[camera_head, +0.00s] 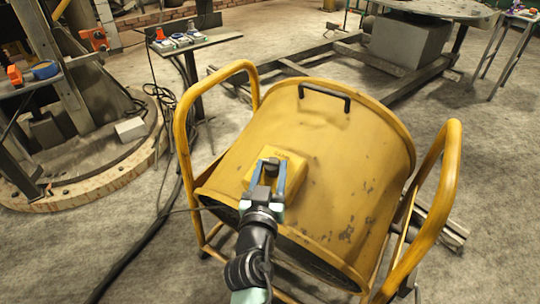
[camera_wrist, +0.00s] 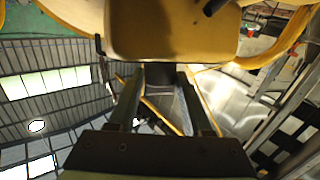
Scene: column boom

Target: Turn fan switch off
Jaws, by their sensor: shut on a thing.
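The yellow drum fan (camera_head: 335,155) stands on the floor in its tubular frame, with worn paint on its curved shell. A small yellow switch box (camera_head: 296,166) sits on the shell, on the side facing my arm. My gripper (camera_head: 270,168) is at this box, its two fingers closed around a small dark switch knob (camera_head: 271,165). In the wrist view, the knob (camera_wrist: 163,75) sits between the fingertips, under the yellow box (camera_wrist: 165,35). The fingers hide part of the knob, and I cannot tell its setting.
Yellow tube handles rise left (camera_head: 184,120) and right (camera_head: 443,190) of the fan. A black grip (camera_head: 325,93) is on top of its shell. A dark cable (camera_head: 150,235) runs along the floor at left. A small table (camera_head: 190,45) with devices stands behind.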

